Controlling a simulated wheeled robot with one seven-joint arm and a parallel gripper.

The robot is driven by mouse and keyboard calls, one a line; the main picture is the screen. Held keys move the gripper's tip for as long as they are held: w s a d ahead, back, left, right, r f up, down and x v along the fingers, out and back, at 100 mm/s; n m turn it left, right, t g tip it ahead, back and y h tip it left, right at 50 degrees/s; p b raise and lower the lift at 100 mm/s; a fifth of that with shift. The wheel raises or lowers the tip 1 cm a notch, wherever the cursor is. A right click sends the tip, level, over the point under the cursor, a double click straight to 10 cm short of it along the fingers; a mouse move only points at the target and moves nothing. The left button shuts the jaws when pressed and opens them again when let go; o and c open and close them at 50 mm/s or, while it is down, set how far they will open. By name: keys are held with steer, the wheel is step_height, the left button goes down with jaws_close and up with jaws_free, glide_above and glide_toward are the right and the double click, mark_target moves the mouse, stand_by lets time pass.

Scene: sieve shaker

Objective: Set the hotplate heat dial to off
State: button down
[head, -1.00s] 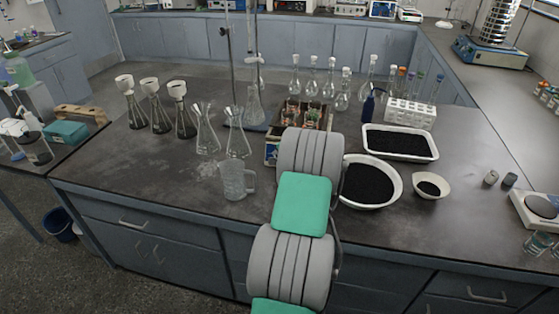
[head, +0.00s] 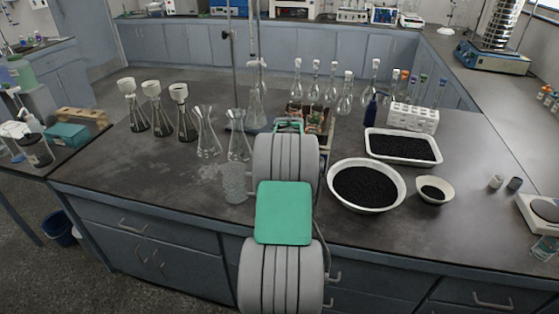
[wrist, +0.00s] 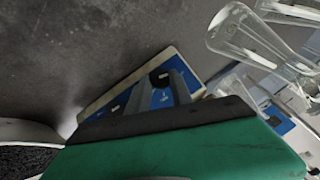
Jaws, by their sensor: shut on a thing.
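The hotplate is the pale-edged unit with a blue front panel (wrist: 128,92) in the wrist view. A black round dial (wrist: 159,76) shows on that panel. My gripper (wrist: 160,88) has its two grey fingers at the panel, one on each side of the dial, shut on it. The dial's pointer and markings cannot be read. In the head view my arm covers the panel and the gripper. A tray of small vessels (head: 318,118) shows just behind the arm, where the unit stands.
A glass beaker (head: 235,183) and conical flasks (head: 239,149) stand close left of my arm. A round white dish of black grains (head: 338,197) is close right. A white unit with a dark round plate (head: 529,205) stands at the far right. The bench front left is clear.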

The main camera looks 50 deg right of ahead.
steer(key=shift+a+f, duration=0.1)
steer(key=shift+f, duration=0.05)
steer(key=c, duration=1.1)
jaws_free()
steer(key=shift+c, duration=0.2)
steer(key=b+v, duration=0.1)
steer(key=v, duration=0.7)
steer(key=shift+w, duration=0.1)
